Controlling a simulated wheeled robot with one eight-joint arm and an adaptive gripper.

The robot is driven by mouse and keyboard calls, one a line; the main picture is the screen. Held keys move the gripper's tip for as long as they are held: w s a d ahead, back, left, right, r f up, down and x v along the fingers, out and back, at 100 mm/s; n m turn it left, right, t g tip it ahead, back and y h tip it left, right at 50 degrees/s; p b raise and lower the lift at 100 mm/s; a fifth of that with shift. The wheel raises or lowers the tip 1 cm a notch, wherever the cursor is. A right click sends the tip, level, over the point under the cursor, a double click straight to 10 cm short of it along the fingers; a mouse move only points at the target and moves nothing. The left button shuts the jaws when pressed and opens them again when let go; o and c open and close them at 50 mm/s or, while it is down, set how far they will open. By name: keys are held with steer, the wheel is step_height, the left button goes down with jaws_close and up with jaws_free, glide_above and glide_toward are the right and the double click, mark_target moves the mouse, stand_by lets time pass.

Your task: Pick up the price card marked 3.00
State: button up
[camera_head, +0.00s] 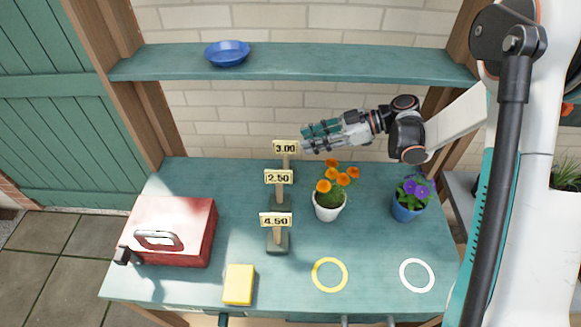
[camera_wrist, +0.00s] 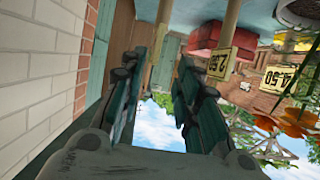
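The price card marked 3.00 (camera_head: 285,147) stands upright on its post at the back of the teal table, the rearmost of three cards in a column. My gripper (camera_head: 306,139) reaches in from the right, with its fingertips just right of this card. In the wrist view my gripper's fingers (camera_wrist: 160,92) are spread apart, with nothing clearly held between them. I cannot make out the 3.00 card in the wrist view. The cards 2.50 (camera_head: 278,177) and 4.50 (camera_head: 276,220) stand in front of it and appear upside down in the wrist view.
Orange flowers in a white pot (camera_head: 328,209) stand just below my gripper. A blue pot (camera_head: 407,210) is at right, a red toolbox (camera_head: 184,222) at left, a yellow block (camera_head: 239,284) in front. A shelf (camera_head: 300,66) with a blue dish (camera_head: 227,52) is above.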

mark_target(291, 145)
steer(key=b+x, duration=0.1)
steer(key=x, duration=0.5)
steer(key=shift+a+f, duration=0.2)
steer(key=shift+a, duration=0.05)
steer(key=shift+w+r+b+x, duration=0.15)
steer(key=shift+b+x, duration=0.3)
steer(key=shift+x, duration=0.95)
steer(key=shift+w+r+b+x, duration=0.15)
steer(key=shift+b+x, duration=0.25)
steer(key=shift+x, duration=0.95)
steer(key=shift+a, duration=0.1)
jaws_close()
